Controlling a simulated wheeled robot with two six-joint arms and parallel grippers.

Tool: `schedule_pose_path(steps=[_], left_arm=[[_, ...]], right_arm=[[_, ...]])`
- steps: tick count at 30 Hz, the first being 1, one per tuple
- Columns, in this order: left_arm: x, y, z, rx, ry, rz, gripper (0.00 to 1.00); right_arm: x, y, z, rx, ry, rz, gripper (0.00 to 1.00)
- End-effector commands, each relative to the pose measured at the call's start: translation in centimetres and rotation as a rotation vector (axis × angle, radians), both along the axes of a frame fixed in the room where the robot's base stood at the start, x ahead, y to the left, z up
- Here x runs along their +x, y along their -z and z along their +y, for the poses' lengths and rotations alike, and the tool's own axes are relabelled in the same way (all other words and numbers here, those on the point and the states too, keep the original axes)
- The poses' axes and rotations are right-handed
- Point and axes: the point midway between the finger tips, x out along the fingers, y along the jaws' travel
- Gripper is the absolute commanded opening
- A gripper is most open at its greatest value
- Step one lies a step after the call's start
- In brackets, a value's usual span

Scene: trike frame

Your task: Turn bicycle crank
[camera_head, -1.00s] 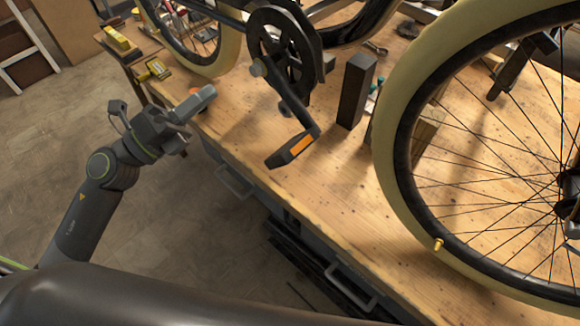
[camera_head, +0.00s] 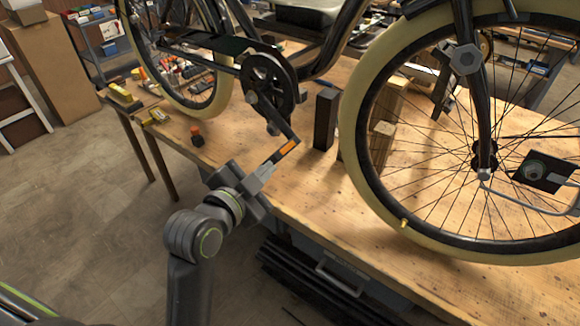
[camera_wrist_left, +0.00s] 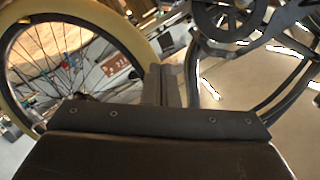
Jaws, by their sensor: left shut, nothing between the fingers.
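The bicycle crank (camera_head: 278,119) hangs down and to the right from the dark chainring (camera_head: 266,80). Its pedal (camera_head: 287,149), with an orange reflector, is at the crank's lower end. My left gripper (camera_head: 265,171) is shut and empty, with its fingertips just below and left of the pedal. I cannot tell whether they touch it. In the left wrist view the shut fingers (camera_wrist_left: 161,84) point up the picture, and the chainring (camera_wrist_left: 230,15) shows at the top right. The pedal cannot be made out there. My right gripper is not in view.
The bicycle stands over a wooden workbench (camera_head: 340,205). Its front wheel (camera_head: 350,150) fills the right side. A dark upright block (camera_head: 326,118) stands behind the pedal. Open floor (camera_head: 90,210) lies at the left.

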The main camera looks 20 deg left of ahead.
Motion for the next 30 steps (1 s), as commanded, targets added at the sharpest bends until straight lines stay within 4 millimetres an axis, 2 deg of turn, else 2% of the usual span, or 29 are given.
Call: schedule_pose_path(steps=[5,11,22,24,30], left_arm=[[1.0,0.2,-0.5,-0.005,0.011,0.008,0.0],[4.1,0.7,-1.1,-0.004,0.01,0.008,0.0],[9.8,1.9,-2.2,-0.002,0.008,0.007,0.0],[9.8,3.1,-1.3,0.002,0.006,0.012,0.0],[10.2,4.8,-0.2,-0.002,0.007,0.007,0.0]], right_arm=[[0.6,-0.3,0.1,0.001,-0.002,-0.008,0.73],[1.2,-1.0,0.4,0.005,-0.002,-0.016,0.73],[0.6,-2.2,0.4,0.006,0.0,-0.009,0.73],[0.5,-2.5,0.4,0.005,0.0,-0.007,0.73],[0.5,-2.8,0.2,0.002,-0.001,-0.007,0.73]])
